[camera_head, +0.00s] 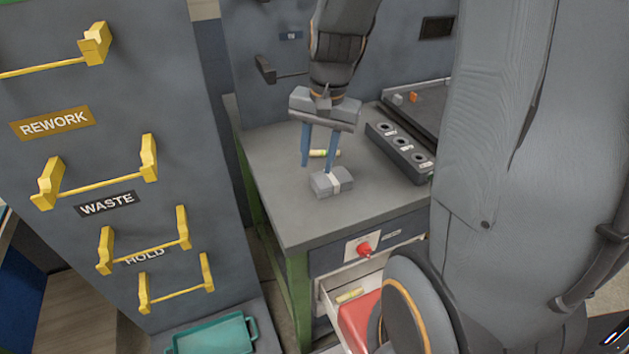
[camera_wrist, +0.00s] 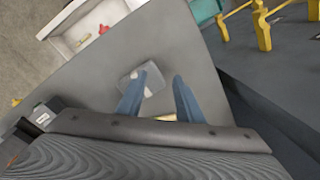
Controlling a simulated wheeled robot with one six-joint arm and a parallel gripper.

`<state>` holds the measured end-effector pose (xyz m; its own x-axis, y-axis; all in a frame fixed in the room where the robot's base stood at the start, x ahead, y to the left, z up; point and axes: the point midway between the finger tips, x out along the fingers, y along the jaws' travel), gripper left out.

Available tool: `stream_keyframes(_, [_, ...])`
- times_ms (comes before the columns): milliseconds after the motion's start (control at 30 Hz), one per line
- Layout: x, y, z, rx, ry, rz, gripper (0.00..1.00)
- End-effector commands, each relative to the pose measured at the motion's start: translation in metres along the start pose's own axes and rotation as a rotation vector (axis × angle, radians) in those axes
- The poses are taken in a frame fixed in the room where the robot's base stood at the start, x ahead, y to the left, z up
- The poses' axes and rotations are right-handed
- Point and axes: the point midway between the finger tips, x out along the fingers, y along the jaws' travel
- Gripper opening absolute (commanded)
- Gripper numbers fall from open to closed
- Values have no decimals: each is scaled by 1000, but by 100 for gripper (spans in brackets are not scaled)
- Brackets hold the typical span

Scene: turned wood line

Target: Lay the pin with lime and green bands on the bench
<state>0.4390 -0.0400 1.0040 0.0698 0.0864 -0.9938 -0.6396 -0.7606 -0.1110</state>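A small pin (camera_head: 324,153) with a pale yellow-lime and green look is at the grey bench (camera_head: 270,155), seen between and partly behind my gripper's blue fingers. It appears to lie on the top; its bands are too small to read exactly. In the wrist view a pale wooden strip of it (camera_wrist: 165,117) shows between the finger bases, mostly hidden by my gripper's body. My gripper (camera_head: 318,164) points down over the bench with its fingers spread apart. Nothing is visibly clamped between the fingertips (camera_wrist: 160,76).
A grey block with a white band (camera_head: 324,184) sits on the bench close to the fingertips. A dark holed rack (camera_head: 400,150) and a tray (camera_head: 428,105) stand at right.

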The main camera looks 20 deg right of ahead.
Motion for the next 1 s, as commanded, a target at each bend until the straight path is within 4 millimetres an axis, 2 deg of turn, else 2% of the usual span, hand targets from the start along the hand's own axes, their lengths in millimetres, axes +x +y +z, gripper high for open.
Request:
stream_keyframes(33, [2, 1, 23, -161, 20, 16, 33])
stream_keyframes(100, [5, 6, 45, -359, 44, 34, 33])
stream_keyframes(200, [9, 11, 66, -562, 65, 52, 33])
stream_keyframes(300, [11, 14, 77, -673, 77, 61, 33])
stream_keyframes(1000, [11, 14, 79, -704, 79, 64, 33])
